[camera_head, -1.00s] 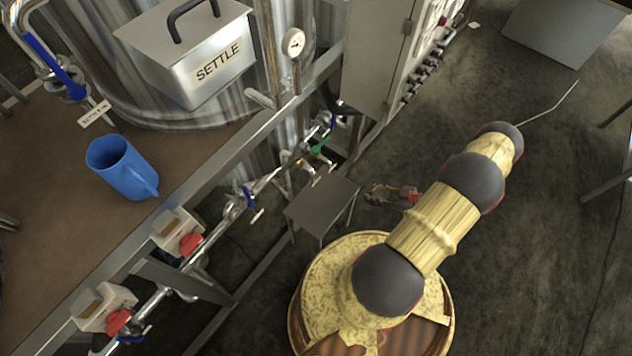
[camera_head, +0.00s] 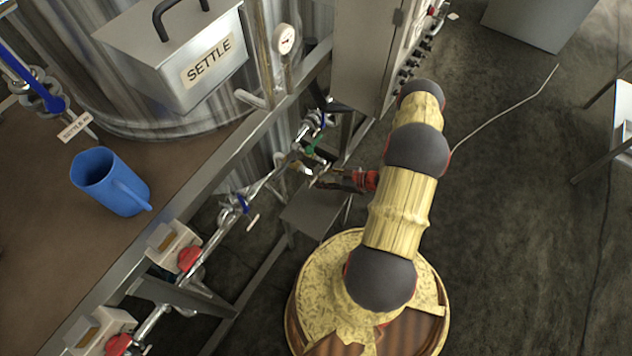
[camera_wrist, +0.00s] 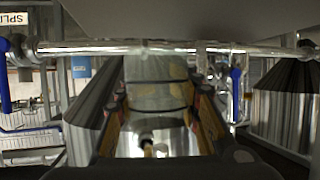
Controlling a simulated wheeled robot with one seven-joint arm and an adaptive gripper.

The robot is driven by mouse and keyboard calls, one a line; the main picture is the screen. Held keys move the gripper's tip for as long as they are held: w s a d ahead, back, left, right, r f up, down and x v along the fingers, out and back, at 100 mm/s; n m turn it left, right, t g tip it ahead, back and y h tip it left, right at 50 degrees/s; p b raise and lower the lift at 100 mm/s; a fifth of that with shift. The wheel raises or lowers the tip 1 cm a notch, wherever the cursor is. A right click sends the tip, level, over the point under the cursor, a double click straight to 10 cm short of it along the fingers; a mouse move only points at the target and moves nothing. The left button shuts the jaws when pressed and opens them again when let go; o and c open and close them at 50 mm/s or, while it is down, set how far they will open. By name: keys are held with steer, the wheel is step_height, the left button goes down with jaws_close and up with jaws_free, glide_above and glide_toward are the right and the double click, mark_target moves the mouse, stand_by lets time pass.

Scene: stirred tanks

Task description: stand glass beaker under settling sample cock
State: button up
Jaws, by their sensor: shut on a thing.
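My gripper (camera_head: 338,182) is at the pipework below the settle tank, above a small grey stand. In the wrist view its two fingers (camera_wrist: 160,115) are shut on the glass beaker (camera_wrist: 155,90), a clear vessel with dark lines around it. In the head view the beaker cannot be made out clearly. A valve with a green handle (camera_head: 315,146) is on the pipe just beyond my gripper; I cannot tell whether it is the settling sample cock.
The grey stand (camera_head: 305,218) is below my gripper. A horizontal pipe (camera_wrist: 130,47) crosses close ahead in the wrist view. A blue jug (camera_head: 108,182) stands on the brown platform at the left. A grey cabinet (camera_head: 365,50) is behind the arm. Open floor lies at the right.

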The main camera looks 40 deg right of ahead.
steer(key=shift+w+a, duration=0.35)
steer(key=shift+w, duration=0.2)
steer(key=shift+f+b, duration=0.8)
steer(key=shift+f, duration=0.95)
steer(key=shift+f, duration=0.15)
steer(key=o, duration=1.3)
